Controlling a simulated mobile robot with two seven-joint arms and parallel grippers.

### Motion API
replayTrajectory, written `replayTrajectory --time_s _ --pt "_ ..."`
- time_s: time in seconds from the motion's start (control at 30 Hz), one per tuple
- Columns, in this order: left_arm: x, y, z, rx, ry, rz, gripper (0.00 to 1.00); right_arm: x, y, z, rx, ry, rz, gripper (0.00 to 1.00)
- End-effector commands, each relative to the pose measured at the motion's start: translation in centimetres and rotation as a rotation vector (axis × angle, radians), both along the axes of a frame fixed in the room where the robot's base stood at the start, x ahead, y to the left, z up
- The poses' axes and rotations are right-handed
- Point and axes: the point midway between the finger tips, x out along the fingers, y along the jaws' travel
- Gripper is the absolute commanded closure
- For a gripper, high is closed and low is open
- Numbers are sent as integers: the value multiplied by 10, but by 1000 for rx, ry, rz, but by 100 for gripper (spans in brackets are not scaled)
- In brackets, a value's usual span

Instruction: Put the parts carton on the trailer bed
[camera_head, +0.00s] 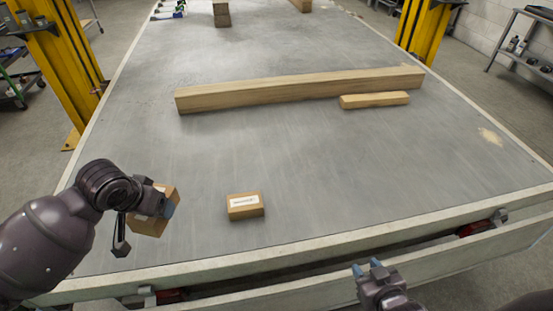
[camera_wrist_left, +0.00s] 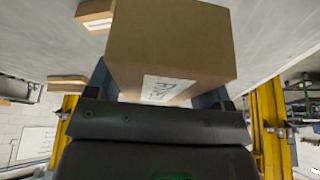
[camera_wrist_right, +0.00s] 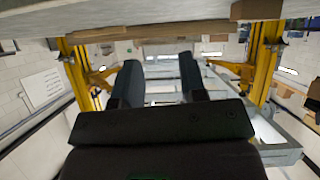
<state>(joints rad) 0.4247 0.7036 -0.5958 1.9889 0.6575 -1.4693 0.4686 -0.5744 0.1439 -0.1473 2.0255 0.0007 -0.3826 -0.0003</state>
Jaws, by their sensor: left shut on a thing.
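A brown cardboard carton (camera_head: 147,224) with a white label is over the near left part of the grey trailer bed (camera_head: 330,150). My left gripper (camera_head: 163,208) is shut on this carton, and the carton looks tilted in the head view. In the left wrist view the carton (camera_wrist_left: 170,45) fills the space between the fingers; its label print is hard to read. I cannot tell whether its underside touches the bed. My right gripper (camera_head: 367,268) is by the bed's near edge. Its fingers show apart and empty in the right wrist view (camera_wrist_right: 160,85).
A smaller labelled carton (camera_head: 245,207) lies on the bed to the right of the held one. A long wooden beam (camera_head: 300,90) and a short wooden block (camera_head: 375,100) lie farther back. Yellow posts (camera_head: 60,60) stand beside the bed. The near right of the bed is clear.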

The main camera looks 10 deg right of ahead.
Motion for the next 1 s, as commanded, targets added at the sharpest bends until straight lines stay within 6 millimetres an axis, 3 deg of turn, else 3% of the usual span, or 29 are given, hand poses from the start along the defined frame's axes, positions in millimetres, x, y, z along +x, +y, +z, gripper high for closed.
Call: replayTrajectory --time_s 0.03,0.3,0.6,0.8,1.0 --pt "12 -3 -9 2 1 -63 59 -1 0 -20 -1 11 2 61" --pt "58 -20 -4 -2 11 -428 59 -7 -4 -72 -15 53 11 61" --pt "97 -38 -12 -8 18 -815 59 -20 -3 -134 -17 141 20 61" --pt "115 -48 -17 -10 15 -1028 59 -26 1 -165 -13 190 28 61" --pt "123 -54 -14 -6 7 -1149 59 -28 3 -179 -11 214 33 61"
